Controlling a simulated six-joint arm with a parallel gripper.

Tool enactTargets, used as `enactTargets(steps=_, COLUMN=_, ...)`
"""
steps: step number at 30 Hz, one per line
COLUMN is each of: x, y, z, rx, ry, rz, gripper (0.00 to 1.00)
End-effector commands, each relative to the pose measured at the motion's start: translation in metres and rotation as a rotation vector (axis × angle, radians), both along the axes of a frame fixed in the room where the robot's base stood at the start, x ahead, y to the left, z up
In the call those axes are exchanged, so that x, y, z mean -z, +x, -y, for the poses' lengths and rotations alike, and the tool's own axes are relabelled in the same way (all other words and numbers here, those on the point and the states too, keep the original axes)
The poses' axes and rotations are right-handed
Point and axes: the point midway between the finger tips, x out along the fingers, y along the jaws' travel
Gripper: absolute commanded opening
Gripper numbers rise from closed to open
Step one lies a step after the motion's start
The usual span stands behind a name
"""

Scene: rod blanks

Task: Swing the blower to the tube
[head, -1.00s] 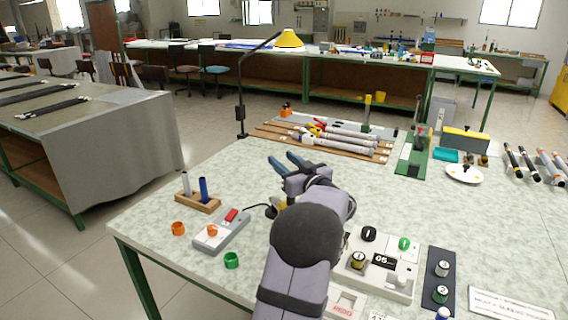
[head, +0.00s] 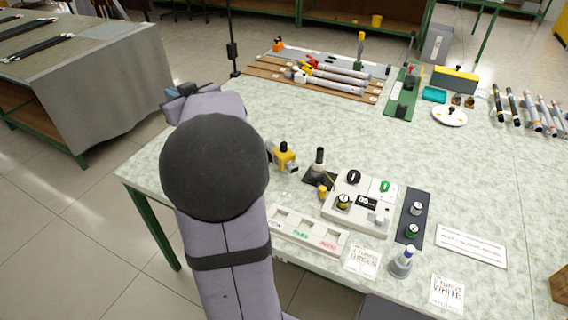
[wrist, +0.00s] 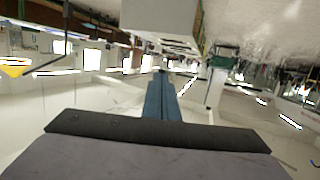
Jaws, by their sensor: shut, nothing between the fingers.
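My gripper (head: 174,92) is at the upper left of the head view, near the table's left edge and largely hidden by my own wrist. In the wrist view its blue fingers (wrist: 160,97) are together with nothing between them. A small yellow and black device (head: 284,157), which may be the blower, stands on the table right of my arm, apart from the gripper. A black upright nozzle-like piece (head: 319,163) stands beside it. I cannot tell which is the blower. The wooden block with a white and a blue tube is not visible now; my arm covers that area.
A white control box (head: 361,203) with knobs and a sectioned tray (head: 307,232) are right of my arm. Grey rods (head: 335,76) lie on wooden boards at the back. A lamp post (head: 233,55) stands at the back left. The table's middle right is clear.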

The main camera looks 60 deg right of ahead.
Motion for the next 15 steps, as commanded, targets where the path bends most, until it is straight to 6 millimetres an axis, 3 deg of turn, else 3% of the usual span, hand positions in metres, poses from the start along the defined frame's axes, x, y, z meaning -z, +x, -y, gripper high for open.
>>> enactTargets(steps=6, x=0.115, y=-0.085, z=0.022, rx=0.282, ry=0.106, rz=-0.364, gripper=0.00)
enactTargets(steps=9, x=0.157, y=-0.133, z=0.024, rx=0.391, ry=0.143, rz=-0.544, gripper=0.00)
enactTargets(steps=12, x=0.180, y=-0.173, z=0.025, rx=0.475, ry=0.164, rz=-0.691, gripper=0.00)
enactTargets(steps=15, x=0.188, y=-0.202, z=0.026, rx=0.535, ry=0.168, rz=-0.799, gripper=0.00)
